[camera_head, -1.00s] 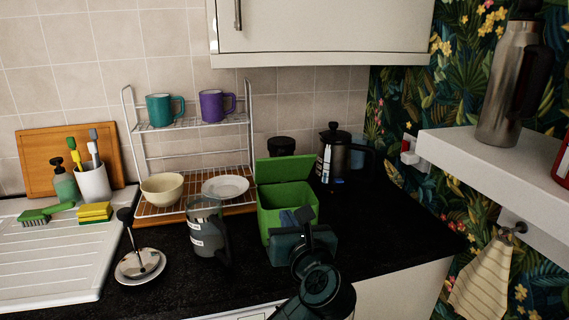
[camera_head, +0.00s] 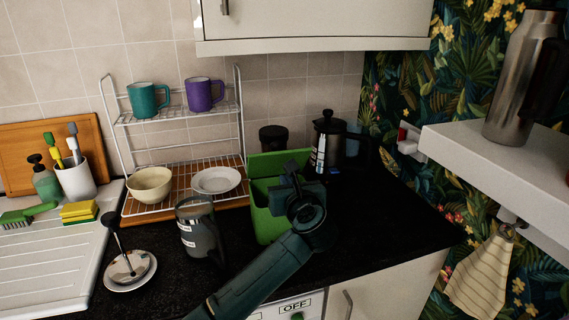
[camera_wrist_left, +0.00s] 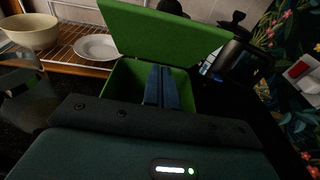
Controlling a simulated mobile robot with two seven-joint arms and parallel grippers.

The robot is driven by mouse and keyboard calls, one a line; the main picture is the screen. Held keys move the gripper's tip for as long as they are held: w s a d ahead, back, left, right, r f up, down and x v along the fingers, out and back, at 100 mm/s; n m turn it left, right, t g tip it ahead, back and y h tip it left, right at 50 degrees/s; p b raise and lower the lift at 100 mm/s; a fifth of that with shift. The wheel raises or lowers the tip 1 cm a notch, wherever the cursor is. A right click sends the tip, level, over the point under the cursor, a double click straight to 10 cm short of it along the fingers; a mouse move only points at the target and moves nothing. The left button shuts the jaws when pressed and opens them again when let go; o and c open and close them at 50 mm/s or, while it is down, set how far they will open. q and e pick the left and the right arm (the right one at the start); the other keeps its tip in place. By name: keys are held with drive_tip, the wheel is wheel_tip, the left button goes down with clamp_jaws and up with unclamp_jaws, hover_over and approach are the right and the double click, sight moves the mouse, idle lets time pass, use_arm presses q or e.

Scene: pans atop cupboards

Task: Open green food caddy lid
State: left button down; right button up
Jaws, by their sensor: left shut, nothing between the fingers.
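The green food caddy (camera_head: 262,222) stands on the black worktop. Its lid (camera_head: 262,162) is raised at the back edge, so the caddy is open. In the left wrist view the lid (camera_wrist_left: 165,32) stands up behind the open box (camera_wrist_left: 122,82). My left gripper (camera_head: 290,172) is at the caddy's opening, in front of the raised lid, and hides part of the box's right side. Its fingers (camera_wrist_left: 162,80) are shut together with nothing between them, and show against the box's opening. I cannot tell whether they touch the caddy. My right gripper is not in view.
A grey jug (camera_head: 199,235) stands close left of the caddy. A cafetiere (camera_head: 328,145) and a dark jar (camera_head: 273,138) stand behind it. A wire rack (camera_head: 150,120) with mugs and dishes is back left. The worktop right of the caddy is clear.

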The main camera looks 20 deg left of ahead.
sight(281, 162)
use_arm(q)
drive_tip(key=shift+w+a+r+p, duration=0.25)
drive_tip(key=shift+w+a+r, duration=0.05)
drive_tip(key=shift+w+r, duration=0.3)
drive_tip(key=shift+w+a+r+p, duration=0.2)
drive_tip(key=shift+w+a+r, duration=0.1)
drive_tip(key=shift+w+r, duration=0.25)
